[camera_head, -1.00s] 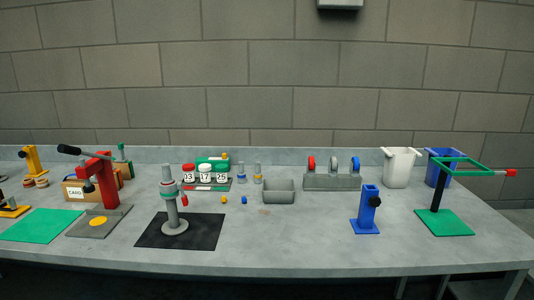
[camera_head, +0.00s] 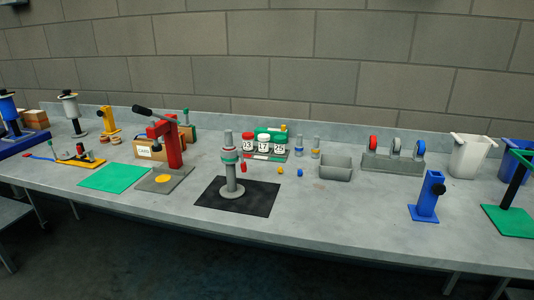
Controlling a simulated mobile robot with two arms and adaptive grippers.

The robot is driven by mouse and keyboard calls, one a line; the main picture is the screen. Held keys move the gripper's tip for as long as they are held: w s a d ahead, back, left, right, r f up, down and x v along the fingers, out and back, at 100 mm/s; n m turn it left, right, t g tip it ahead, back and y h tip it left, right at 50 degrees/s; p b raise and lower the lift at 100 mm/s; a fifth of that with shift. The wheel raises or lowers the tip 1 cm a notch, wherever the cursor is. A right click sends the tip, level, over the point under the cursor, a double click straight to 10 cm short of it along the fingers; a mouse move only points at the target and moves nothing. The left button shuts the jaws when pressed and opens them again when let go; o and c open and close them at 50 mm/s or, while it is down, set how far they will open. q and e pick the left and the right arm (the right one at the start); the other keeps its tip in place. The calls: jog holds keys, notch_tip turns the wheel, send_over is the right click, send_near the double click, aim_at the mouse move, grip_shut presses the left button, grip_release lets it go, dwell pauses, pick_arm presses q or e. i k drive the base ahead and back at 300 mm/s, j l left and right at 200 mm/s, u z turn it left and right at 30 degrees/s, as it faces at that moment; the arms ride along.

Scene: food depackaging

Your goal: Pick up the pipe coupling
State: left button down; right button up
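A grey upright pipe (camera_head: 229,172) on a round foot stands on a black mat (camera_head: 265,206). A thicker collar with a greenish band (camera_head: 230,155) sits around its upper part and looks like the pipe coupling, though I cannot be sure at this size. A small red-tipped piece (camera_head: 243,170) juts from the pipe's right side. Neither of my grippers is in view, and nothing touches the pipe.
A red press (camera_head: 172,148) stands left of the mat, beside a green sheet (camera_head: 113,178). A grey bin (camera_head: 336,174), small blue and yellow pieces, and a blue stand (camera_head: 426,195) are to the right. The table's front strip (camera_head: 330,235) is clear.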

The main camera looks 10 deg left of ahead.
aim_at(233, 190)
jog(key=i+l+u, duration=0.25)
jog(key=u, duration=0.15)
jog(key=i+l+u, duration=0.2)
jog(key=u, duration=0.15)
jog(key=i+l+u, duration=0.15)
jog(key=l+u, duration=0.25)
